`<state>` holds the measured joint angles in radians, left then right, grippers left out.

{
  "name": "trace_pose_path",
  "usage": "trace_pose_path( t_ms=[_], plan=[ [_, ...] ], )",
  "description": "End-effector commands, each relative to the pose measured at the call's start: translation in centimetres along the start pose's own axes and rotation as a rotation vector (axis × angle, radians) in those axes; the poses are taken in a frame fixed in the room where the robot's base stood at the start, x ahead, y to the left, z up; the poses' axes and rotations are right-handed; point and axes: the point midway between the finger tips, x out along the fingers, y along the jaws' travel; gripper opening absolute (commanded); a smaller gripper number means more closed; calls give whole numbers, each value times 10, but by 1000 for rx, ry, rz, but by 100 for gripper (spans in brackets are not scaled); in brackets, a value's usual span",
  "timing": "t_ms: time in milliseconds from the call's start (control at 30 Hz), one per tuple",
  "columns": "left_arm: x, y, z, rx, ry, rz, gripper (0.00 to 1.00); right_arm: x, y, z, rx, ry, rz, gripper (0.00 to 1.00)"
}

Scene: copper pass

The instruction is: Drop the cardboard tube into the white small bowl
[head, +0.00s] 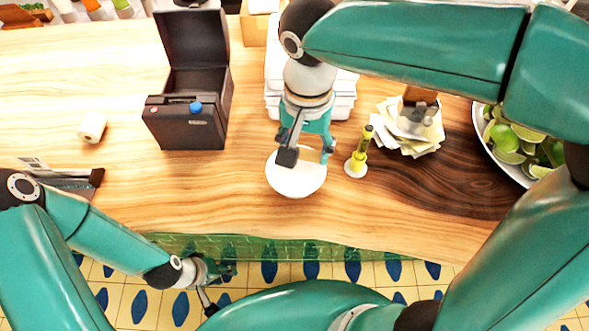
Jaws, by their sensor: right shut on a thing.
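The white small bowl (297,186) stands on the wooden counter near its front edge. My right gripper (308,154) is over the far half of the bowl, pointing down, with its fingers apart around a pale thing. This looks like the cardboard tube, but it blends with the white bowl and its outline is hard to make out. My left gripper (219,284) is low in front of the counter, with its fingers apart and nothing between them.
An open dark box (187,124) stands left of the bowl, and a cream roll (92,127) lies further left. White stacked containers (342,100) stand behind.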

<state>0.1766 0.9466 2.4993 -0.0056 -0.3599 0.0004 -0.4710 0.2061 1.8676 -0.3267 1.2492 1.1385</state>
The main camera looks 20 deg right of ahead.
Motion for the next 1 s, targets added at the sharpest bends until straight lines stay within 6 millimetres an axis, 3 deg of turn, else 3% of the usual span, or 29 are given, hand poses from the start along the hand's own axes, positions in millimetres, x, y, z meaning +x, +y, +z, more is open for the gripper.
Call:
trace_pose_path(
  t_ms=[33,300,733,767,900,1000],
  plan=[
    [9,-3,0,0,0,0,40,11,1,0,2,0,1,48],
    [32,-12,0,0,0,0,40,40,2,-1,6,0,1,48],
    [36,-13,-1,0,1,0,40,45,3,-1,8,0,0,48],
    [36,-13,-1,0,1,0,40,45,3,-1,8,0,0,64],
    [36,-13,-1,0,1,0,40,45,3,-1,8,0,0,87],
    [36,-13,-1,0,1,0,40,45,3,-1,8,0,0,88]
  ],
)
